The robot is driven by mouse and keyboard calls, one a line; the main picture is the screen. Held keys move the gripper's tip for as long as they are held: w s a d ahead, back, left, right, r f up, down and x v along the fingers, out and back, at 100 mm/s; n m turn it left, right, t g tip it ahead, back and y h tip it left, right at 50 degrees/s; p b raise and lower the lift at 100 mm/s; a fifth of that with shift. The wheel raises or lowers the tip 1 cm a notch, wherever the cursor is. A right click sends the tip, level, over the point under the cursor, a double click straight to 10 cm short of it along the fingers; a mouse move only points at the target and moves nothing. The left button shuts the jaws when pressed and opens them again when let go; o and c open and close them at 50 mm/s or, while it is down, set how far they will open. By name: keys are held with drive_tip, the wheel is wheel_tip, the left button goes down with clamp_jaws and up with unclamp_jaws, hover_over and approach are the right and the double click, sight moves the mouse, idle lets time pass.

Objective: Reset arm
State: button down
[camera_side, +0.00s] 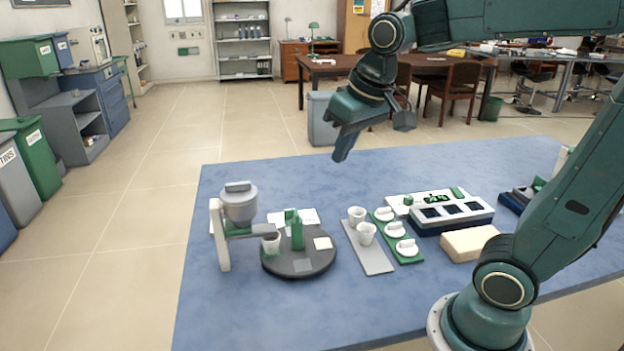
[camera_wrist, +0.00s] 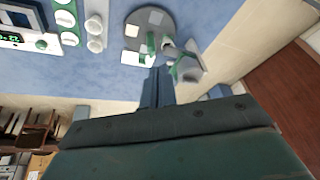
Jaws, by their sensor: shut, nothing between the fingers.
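My gripper (camera_side: 343,150) hangs in the air above the far side of the blue table (camera_side: 300,180), pointing down. Its fingers are shut together with nothing between them. It also shows in the wrist view (camera_wrist: 157,75), with the wrist housing filling the lower part. It is well apart from everything on the table. My arm reaches in from the right, and its base stands at the table's front right.
On the table stand a grey dispenser (camera_side: 240,205), a dark round turntable (camera_side: 300,264), a grey strip with two white cups (camera_side: 366,234), a green tray with white lids (camera_side: 405,250), a white device (camera_side: 440,205) with dark wells, and a beige block (camera_side: 468,243). The table's left front is clear.

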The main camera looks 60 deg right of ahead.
drive_tip(key=s+a+f+n+t, duration=0.1)
drive_tip(key=s+a+f+n, duration=0.1)
drive_tip(key=s, duration=0.9)
drive_tip(key=shift+s+a+f, duration=0.4)
drive_tip(key=shift+f, duration=0.05)
